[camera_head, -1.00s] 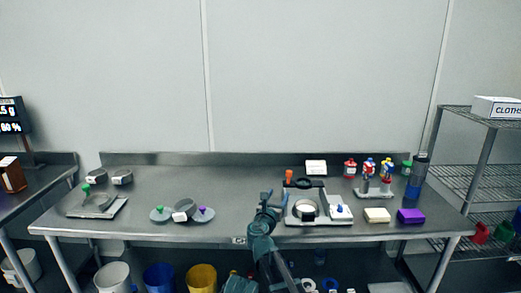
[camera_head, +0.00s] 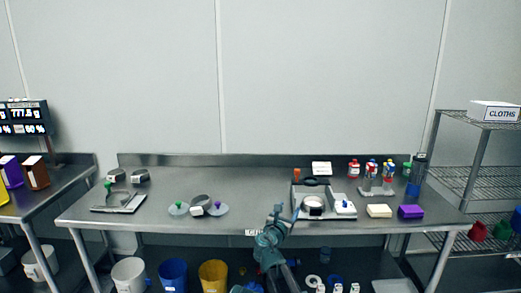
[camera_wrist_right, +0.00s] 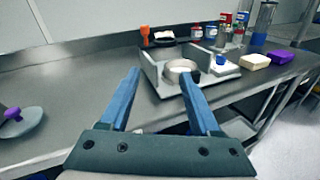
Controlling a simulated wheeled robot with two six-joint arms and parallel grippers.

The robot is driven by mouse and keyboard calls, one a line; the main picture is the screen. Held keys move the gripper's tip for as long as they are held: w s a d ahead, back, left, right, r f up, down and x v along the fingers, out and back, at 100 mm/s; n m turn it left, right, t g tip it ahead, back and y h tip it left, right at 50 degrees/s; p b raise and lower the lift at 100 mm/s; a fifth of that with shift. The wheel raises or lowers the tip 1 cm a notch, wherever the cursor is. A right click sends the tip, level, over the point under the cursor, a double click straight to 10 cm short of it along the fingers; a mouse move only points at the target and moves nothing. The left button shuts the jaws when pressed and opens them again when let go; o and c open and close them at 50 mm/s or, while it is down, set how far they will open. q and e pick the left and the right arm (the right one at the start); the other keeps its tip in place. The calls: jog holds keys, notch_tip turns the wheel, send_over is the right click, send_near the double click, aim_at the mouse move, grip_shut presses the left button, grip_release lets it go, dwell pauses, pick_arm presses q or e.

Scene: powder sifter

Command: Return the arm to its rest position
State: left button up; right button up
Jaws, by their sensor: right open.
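My right gripper (camera_head: 281,218) is at the front edge of the steel table (camera_head: 150,222), left of the grey sifter station (camera_head: 325,210). In the right wrist view its two blue fingers (camera_wrist_right: 160,92) are wide apart with nothing between them. The station, with a white ring (camera_wrist_right: 181,68) in it, shows beyond the fingertips in that view. My left gripper is not in view.
A grey dish (camera_head: 200,203) and lids with knobs lie left of the gripper. A beige block (camera_head: 379,210) and a purple block (camera_head: 411,211) lie at the right. Bottles (camera_head: 388,172) stand behind them. Bins (camera_head: 213,274) stand under the table. The table's middle back is clear.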

jog(key=s+d+f+m+g, duration=0.55)
jog(key=s+f+m, duration=0.25)
jog(key=s+m, duration=0.2)
jog(key=s+d+f+m+g, duration=0.5)
jog(key=s+d+f+m, duration=0.2)
jog(key=s+m, duration=0.25)
jog(key=s+a+f+m+g+y, duration=0.2)
jog(key=s+a+f+m+y, duration=0.1)
jog(key=s+m, duration=0.3)
jog(key=s+a+f+m+g+y, duration=0.2)
jog(key=s+a+m+g+y, duration=0.15)
jog(key=s, duration=0.45)
jog(key=s+a+r+n+h+p, duration=0.1)
jog(key=s+a+r+n+p, duration=0.2)
jog(key=s+a+r+p, duration=0.2)
jog(key=a+r+p, duration=0.2)
jog(key=a+p, duration=0.1)
jog(key=a, duration=0.1)
jog(key=shift+s+a+r, duration=0.2)
jog(key=shift+a+r, duration=0.15)
dwell(0.3)
